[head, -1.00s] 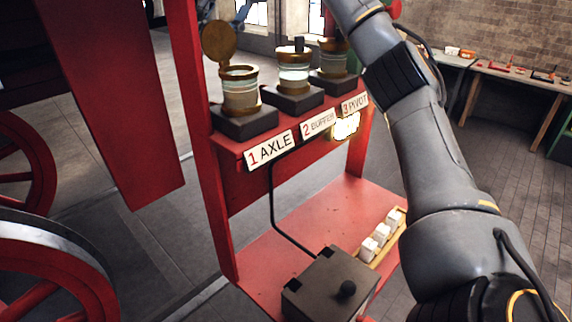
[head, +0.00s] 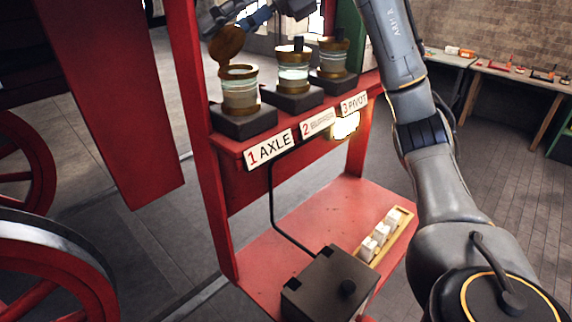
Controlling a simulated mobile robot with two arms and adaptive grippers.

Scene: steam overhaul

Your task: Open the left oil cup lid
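The left oil cup (head: 240,92) is a glass and brass cup on a dark block above the "1 AXLE" label. Its round brass lid (head: 226,46) stands up at the cup's back left, so the cup's mouth is uncovered. My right arm rises on the right and leaves the top of the picture. My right gripper (head: 222,18) shows at the top edge, close to the lid's upper edge. I cannot tell whether it touches the lid or whether its fingers are open. My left gripper is out of view.
The middle cup (head: 294,74) and the right cup (head: 332,62) stand beside it on the red shelf. Below are a dark box with a knob (head: 328,288) and a tray of white blocks (head: 402,222). A red post (head: 196,130) rises just left.

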